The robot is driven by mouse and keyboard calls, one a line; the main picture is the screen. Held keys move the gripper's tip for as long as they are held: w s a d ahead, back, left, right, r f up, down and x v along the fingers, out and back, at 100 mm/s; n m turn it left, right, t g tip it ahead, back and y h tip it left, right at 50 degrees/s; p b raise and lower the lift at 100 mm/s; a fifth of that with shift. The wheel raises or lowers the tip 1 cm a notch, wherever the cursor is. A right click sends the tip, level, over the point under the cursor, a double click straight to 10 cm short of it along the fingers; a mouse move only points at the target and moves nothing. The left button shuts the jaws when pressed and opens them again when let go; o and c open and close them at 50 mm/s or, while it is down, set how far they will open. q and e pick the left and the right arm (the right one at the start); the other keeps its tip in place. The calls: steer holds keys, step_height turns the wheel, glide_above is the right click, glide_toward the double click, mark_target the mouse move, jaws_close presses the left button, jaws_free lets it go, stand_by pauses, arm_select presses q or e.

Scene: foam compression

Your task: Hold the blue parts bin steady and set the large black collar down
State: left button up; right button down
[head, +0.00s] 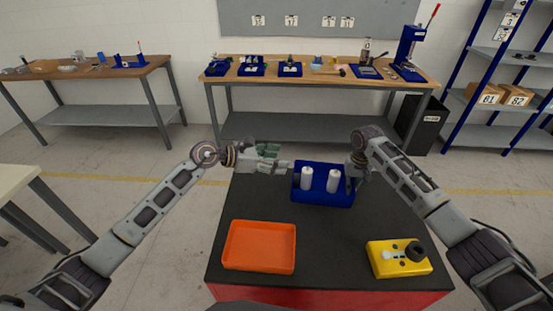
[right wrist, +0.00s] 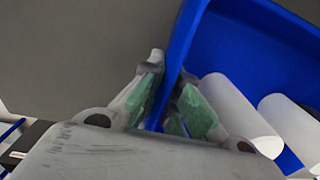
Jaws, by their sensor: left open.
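The blue parts bin (head: 323,197) stands at the far side of the dark table top and holds two white cylinders (head: 307,178). My right gripper (head: 350,182) is at the bin's right wall. In the right wrist view its green-padded fingers (right wrist: 170,100) straddle the wall of the blue bin (right wrist: 181,45), one on each side, and look shut on it. My left gripper (head: 278,158) is open and empty, just left of the bin's far left corner. A large black ring, apparently the collar (head: 415,251), sits on the right part of a yellow block (head: 399,261) at the front right.
An empty orange tray (head: 259,263) lies at the front left of the dark table top (head: 322,245). The middle of the top is clear. A workbench (head: 300,82) with several blue fixtures stands behind, and a shelf rack (head: 490,100) stands at the right.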

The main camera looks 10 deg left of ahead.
steer(key=c, duration=1.6)
jaws_free()
steer(key=shift+o, duration=0.2)
steer(key=shift+r, duration=0.1)
steer(key=shift+r, duration=5.9)
steer(key=shift+a, duration=0.1)
